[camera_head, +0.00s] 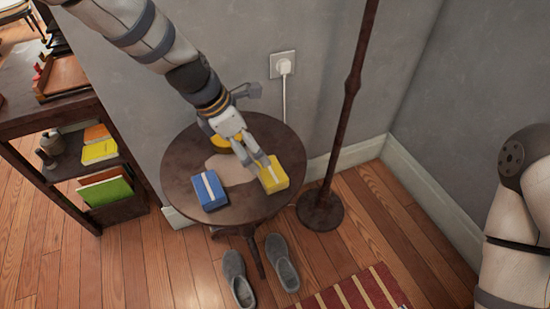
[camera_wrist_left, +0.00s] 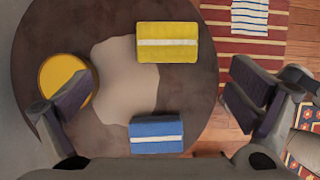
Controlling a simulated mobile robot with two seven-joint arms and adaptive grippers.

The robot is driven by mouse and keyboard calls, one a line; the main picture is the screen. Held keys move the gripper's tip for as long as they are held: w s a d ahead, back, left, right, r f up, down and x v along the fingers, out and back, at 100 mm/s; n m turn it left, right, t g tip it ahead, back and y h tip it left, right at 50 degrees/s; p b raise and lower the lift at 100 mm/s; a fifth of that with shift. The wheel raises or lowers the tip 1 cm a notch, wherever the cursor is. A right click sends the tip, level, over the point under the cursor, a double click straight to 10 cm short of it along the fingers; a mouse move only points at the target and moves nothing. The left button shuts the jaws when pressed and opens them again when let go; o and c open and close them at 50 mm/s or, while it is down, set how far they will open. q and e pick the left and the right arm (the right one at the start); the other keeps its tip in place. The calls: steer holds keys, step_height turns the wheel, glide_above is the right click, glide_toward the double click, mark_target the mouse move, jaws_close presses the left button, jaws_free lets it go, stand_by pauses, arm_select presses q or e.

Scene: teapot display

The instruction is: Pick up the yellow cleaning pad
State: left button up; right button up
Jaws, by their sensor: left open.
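The yellow cleaning pad (camera_head: 273,174), with a pale band across it, lies on the right part of a round dark table (camera_head: 235,214). It also shows at the top of the left wrist view (camera_wrist_left: 167,42). A blue pad (camera_head: 209,191) with a pale band lies on the table's left part; it also shows in the left wrist view (camera_wrist_left: 156,136). My left gripper (camera_head: 256,160) is above the table, close to the yellow pad in the head view. In the left wrist view its fingers (camera_wrist_left: 165,97) are wide apart with nothing between them. My right gripper is out of view.
A yellow round thing (camera_wrist_left: 66,80) sits on the table, partly hidden by a finger. A dark pole (camera_head: 337,130) stands right of the table. Grey slippers (camera_head: 238,280) lie in front. A shelf (camera_head: 65,165) stands left, and a wall (camera_head: 240,50) is behind.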

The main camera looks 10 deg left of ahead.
mark_target(271, 170)
arm_select(q)
steer(key=x, duration=0.4)
steer(key=s+b+x, duration=0.1)
steer(key=x, duration=0.1)
steer(key=shift+f, duration=0.1)
steer(key=x, duration=0.6)
steer(key=shift+d+b, duration=0.25)
steer(key=shift+b, duration=0.1)
steer(key=shift+r, duration=0.25)
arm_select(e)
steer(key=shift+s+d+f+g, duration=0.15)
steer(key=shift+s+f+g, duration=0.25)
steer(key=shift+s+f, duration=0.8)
arm_select(q)
steer(key=c, duration=1.1)
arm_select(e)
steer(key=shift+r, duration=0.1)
